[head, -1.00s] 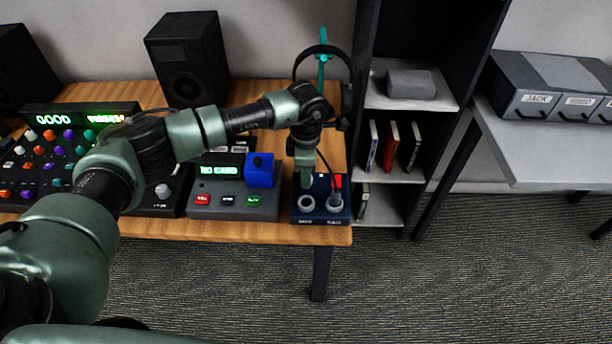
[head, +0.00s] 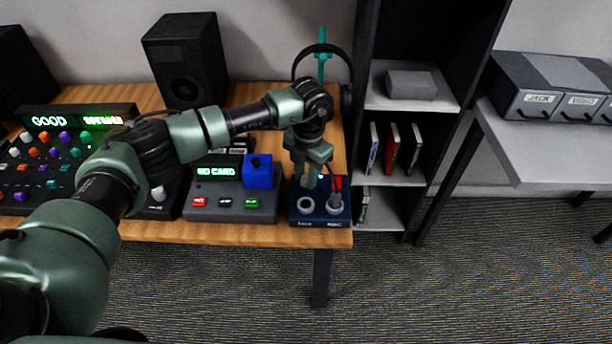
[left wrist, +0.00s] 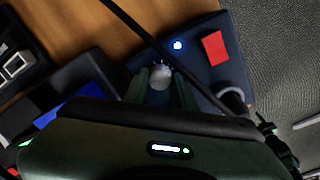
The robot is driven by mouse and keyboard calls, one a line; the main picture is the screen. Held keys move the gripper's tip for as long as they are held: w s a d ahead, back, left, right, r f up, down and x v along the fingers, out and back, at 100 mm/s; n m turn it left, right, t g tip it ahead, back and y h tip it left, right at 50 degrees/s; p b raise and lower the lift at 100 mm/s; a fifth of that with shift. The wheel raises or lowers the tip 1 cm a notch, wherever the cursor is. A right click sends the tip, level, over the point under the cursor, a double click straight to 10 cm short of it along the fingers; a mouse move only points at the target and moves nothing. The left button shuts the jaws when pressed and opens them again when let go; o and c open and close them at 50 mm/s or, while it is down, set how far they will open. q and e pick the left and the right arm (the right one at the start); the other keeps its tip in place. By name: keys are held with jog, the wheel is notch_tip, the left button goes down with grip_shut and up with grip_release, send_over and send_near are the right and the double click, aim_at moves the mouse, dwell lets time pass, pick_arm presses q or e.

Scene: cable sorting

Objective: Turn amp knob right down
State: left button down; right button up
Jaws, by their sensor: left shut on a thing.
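The amp looks to be the dark blue box (head: 310,222) at the right end of the wooden table; its front lettering is too small to read surely. My right gripper is not in view.
A red piece (left wrist: 213,47) and a small lit lamp (left wrist: 177,45) are beside the held knob. A black cable (left wrist: 150,38) crosses close by. A grey card unit (head: 235,208) with a blue block (head: 258,172) stands left; headphones (head: 346,100) hang behind.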

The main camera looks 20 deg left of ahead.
pick_arm(q)
jog(key=shift+w+r+n, duration=0.1)
jog(key=shift+n, duration=1.1)
jog(key=c, duration=1.1)
grip_release()
jog(key=shift+c, duration=0.2)
jog(key=r, duration=0.4)
jog(key=r+b, duration=0.1)
jog(key=r, duration=0.2)
jog(key=shift+d+r, duration=0.2)
jog(key=shift+r, duration=0.2)
jog(key=shift+f, duration=0.1)
